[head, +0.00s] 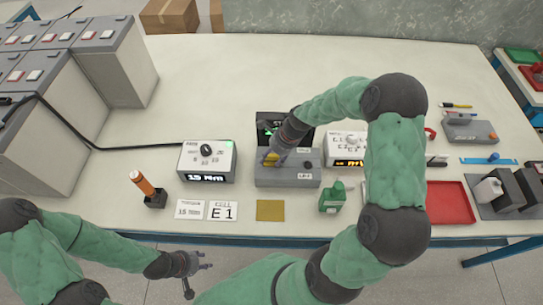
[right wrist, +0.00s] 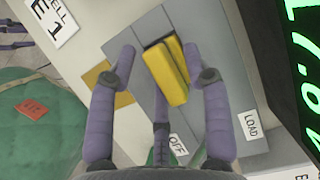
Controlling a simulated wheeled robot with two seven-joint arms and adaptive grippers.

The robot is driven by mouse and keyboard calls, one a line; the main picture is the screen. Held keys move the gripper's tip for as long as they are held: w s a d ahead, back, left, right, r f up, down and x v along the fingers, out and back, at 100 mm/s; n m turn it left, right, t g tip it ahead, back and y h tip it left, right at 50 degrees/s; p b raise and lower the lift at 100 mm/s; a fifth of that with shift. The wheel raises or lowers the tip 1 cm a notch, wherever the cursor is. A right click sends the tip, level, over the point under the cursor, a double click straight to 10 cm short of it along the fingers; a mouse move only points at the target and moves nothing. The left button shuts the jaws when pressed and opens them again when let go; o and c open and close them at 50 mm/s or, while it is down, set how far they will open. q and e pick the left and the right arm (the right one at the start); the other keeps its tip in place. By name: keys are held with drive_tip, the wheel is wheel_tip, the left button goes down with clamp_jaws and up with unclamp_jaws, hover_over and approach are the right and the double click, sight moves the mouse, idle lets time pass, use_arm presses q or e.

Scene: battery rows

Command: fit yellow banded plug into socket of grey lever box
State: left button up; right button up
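The grey box (head: 285,182) stands at the middle of the table's front half; it also shows in the right wrist view (right wrist: 215,50), with OFF and LOAD labels. A yellow block-shaped piece (right wrist: 168,72) rises from a dark slot in its top. I cannot tell whether this is the lever's handle or a plug. My right gripper (right wrist: 163,62) is over the box, its fingers on either side of the yellow piece, with a gap visible on the left. My left gripper (head: 197,262) is open and empty before the table's front edge. I cannot make out a yellow-banded plug for certain.
A meter (head: 207,160) stands left of the box, with a black cable (head: 70,125) running leftward. An orange-handled tool (head: 146,187) stands in a holder.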

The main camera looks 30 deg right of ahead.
drive_tip(key=shift+r, duration=0.1)
drive_tip(key=p+v, duration=0.2)
drive_tip(key=v, duration=1)
drive_tip(key=shift+p, duration=0.4)
drive_tip(key=shift+r, duration=0.15)
